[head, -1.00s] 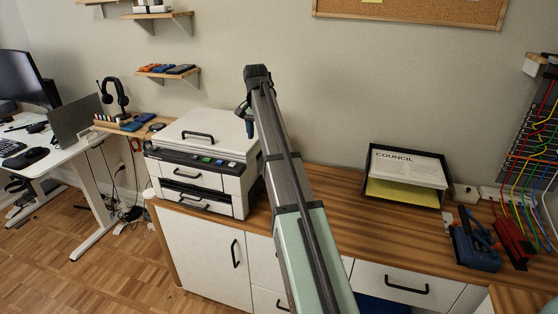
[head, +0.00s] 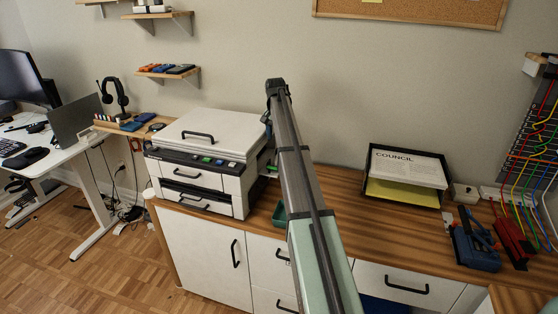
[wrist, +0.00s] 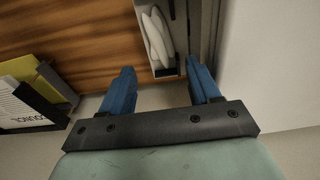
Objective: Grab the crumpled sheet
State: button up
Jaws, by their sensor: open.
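A white, lumpy, folded thing, which looks like the crumpled sheet (wrist: 156,38), shows at the top of the wrist view. It sits inside a narrow dark-edged holder or slot beside a large pale surface. My gripper (wrist: 160,68) has its two blue fingers apart, with nothing between them. The sheet lies beyond the fingertips, roughly in line with the gap and nearer the right finger. In the head view my arm hides the sheet and most of the gripper.
The white printer (head: 202,165) stands left of my arm on the wooden counter (head: 345,210). A small dark green item (head: 279,214) is partly hidden by my arm. A black paper tray (head: 405,200) with papers stands right. Blue (head: 473,245) and red (head: 512,242) devices lie farther right.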

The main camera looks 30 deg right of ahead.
jog(key=f, duration=0.6)
jog(key=w+d+f, duration=0.1)
jog(key=f, duration=0.3)
jog(key=shift+c, duration=0.3)
jog(key=c, duration=0.7)
